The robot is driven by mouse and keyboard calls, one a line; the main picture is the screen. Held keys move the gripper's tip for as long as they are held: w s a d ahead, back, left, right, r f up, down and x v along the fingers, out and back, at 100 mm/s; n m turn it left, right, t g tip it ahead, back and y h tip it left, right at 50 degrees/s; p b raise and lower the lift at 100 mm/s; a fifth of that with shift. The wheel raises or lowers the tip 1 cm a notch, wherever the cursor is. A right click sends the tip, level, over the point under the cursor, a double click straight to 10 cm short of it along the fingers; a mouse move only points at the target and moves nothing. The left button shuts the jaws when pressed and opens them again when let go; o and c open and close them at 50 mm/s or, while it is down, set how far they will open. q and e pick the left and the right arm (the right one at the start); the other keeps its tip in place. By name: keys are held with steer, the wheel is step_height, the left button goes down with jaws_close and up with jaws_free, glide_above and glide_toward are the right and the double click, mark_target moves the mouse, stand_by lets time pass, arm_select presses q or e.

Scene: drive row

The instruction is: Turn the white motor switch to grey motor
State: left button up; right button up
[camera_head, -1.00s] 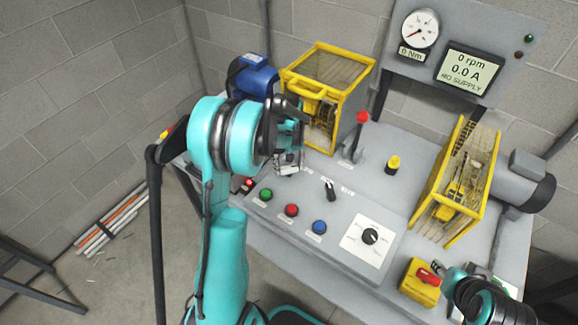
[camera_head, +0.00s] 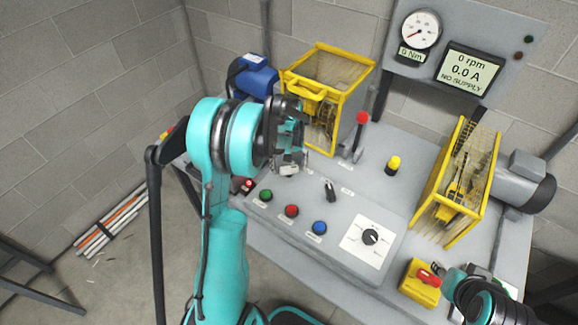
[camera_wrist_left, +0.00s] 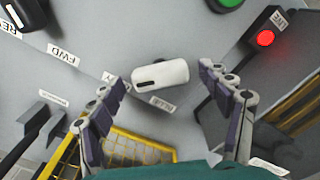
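The white motor switch (camera_wrist_left: 160,75) is a rounded white knob with a dark mark near its left end in the left wrist view. A label that seems to read BLUE lies beside it, and another is partly hidden by a finger. In the head view the switch (camera_head: 289,170) shows just below my left gripper (camera_head: 291,155). That gripper is open, with one finger on each side of the knob and gaps showing. The grey motor (camera_head: 527,182) is at the right end of the bench, the blue motor (camera_head: 252,77) at the back left. My right gripper (camera_head: 442,271) is small and partly hidden at lower right.
Yellow cages (camera_head: 328,70) guard both motors' couplings. A red-topped lever (camera_head: 361,125), a black selector (camera_head: 330,190), green, red and blue buttons and a dial (camera_head: 370,236) crowd the panel. A yellow box with a red switch (camera_head: 420,283) is by my right gripper. The display (camera_head: 466,66) reads NO SUPPLY.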

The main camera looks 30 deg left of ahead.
mark_target(289, 168)
arm_select(q)
steer(key=shift+r, duration=0.15)
step_height(289, 168, up, 12)
stand_by(0.4)
stand_by(0.3)
steer(key=s+d+r+m+t, duration=0.3)
steer(key=s+d+r, duration=0.3)
steer(key=s+d, duration=0.2)
steer(key=s+d+f+m+t, duration=0.2)
steer(key=s+d+m+t, duration=0.2)
steer(key=s+d, duration=0.3)
steer(key=s+m, duration=0.1)
steer(key=s, duration=0.3)
steer(key=shift+d+f, duration=0.2)
steer(key=shift+w, duration=0.15)
